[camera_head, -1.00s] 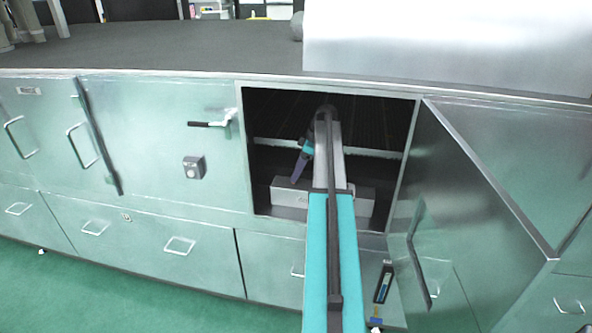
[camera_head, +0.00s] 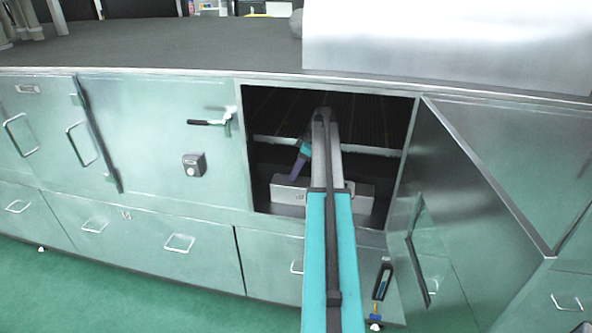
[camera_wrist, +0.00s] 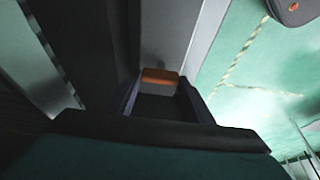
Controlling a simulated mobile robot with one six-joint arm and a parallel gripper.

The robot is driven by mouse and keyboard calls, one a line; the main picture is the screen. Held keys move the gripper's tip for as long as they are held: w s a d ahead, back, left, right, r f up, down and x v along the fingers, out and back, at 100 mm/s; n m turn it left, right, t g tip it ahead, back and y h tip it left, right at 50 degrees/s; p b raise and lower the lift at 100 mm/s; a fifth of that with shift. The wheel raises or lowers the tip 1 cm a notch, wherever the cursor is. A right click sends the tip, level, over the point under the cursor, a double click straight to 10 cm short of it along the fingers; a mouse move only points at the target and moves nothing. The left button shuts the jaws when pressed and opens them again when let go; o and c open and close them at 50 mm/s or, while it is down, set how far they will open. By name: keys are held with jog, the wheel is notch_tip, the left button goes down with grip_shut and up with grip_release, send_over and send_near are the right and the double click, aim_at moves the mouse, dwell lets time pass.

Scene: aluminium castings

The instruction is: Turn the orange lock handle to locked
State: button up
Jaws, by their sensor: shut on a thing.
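In the wrist view, the orange lock handle (camera_wrist: 160,76) shows as a short orange piece on a pale grey surface, with a paler face below it. My gripper (camera_wrist: 163,92) is shut on it, one dark finger on each side. The wrist housing and fingers hide the rest of the handle, so I cannot tell its angle or whether it is locked. In the head view my arm reaches into the open cabinet bay (camera_head: 276,105). No orange shows there, and I cannot make out the fingertips.
The bay's door (camera_head: 455,190) stands swung open to the right of my arm. A closed panel (camera_head: 150,125) with a black lever (camera_head: 207,122) is on the left. Drawers lie below. The dark worktop (camera_head: 150,45) runs above the bay. Green floor shows at lower left.

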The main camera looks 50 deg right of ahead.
jog(key=shift+f+m+b, duration=0.1)
jog(key=shift+m+b, duration=0.2)
jog(key=shift+m, duration=0.1)
jog(key=m+b, duration=0.1)
jog(key=m+h+b, duration=0.1)
jog(key=shift+a+m+t, duration=0.2)
jog(key=shift+m+t, duration=0.1)
jog(key=shift+m, duration=0.1)
jog(key=m+h+b, duration=0.1)
jog(key=m+h, duration=0.1)
jog(key=m, duration=0.2)
jog(key=shift+a+m+b, duration=0.15)
jog(key=shift+m+b, duration=0.25)
jog(key=m+h, duration=0.2)
jog(key=m, duration=0.2)
jog(key=shift+m+b, duration=0.3)
jog(key=shift+b, duration=0.1)
jog(key=shift+w+a+m+g+h, duration=0.1)
jog(key=shift+m+g+h, duration=0.35)
jog(key=shift+m, duration=0.8)
jog(key=shift+w+m+g+h, duration=0.1)
jog(key=shift+m+g+h, duration=0.3)
jog(key=shift+m, duration=0.85)
jog(key=o, duration=1.1)
jog(key=shift+c, duration=0.2)
jog(key=shift+s+a+r+b, duration=0.1)
jog(key=shift+r+b, duration=0.15)
jog(key=shift+b, duration=0.05)
